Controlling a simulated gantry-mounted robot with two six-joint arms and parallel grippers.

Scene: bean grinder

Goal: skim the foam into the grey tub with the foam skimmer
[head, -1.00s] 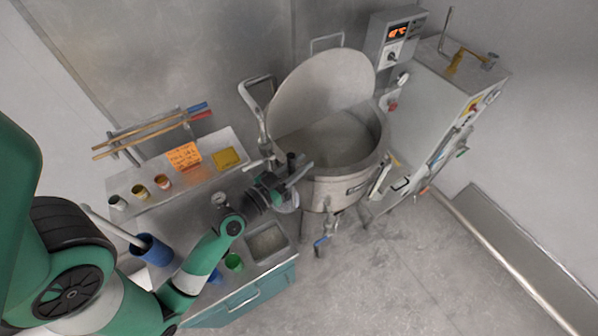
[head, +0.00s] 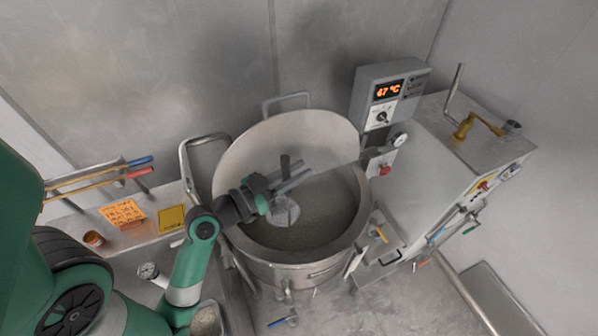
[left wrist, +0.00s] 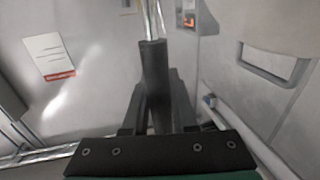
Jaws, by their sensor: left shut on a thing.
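My left gripper (head: 292,176) is shut on the black handle of the foam skimmer, over the open kettle (head: 300,262). The handle (left wrist: 153,75) stands between the fingers in the left wrist view, with a metal rod beyond it. The skimmer's pale round head (head: 282,211) hangs below the gripper, inside the kettle's rim; I cannot tell whether it touches the surface. Dull grey-green liquid (head: 325,210) fills the kettle; foam is hard to make out. A grey container (head: 205,322) with speckled contents, possibly the grey tub, is cut off at the bottom edge. My right gripper is not in view.
The kettle's raised lid (head: 285,140) stands behind the opening. A control box (head: 388,95) reading 67 °C and a steel cabinet (head: 450,160) stand to the right.

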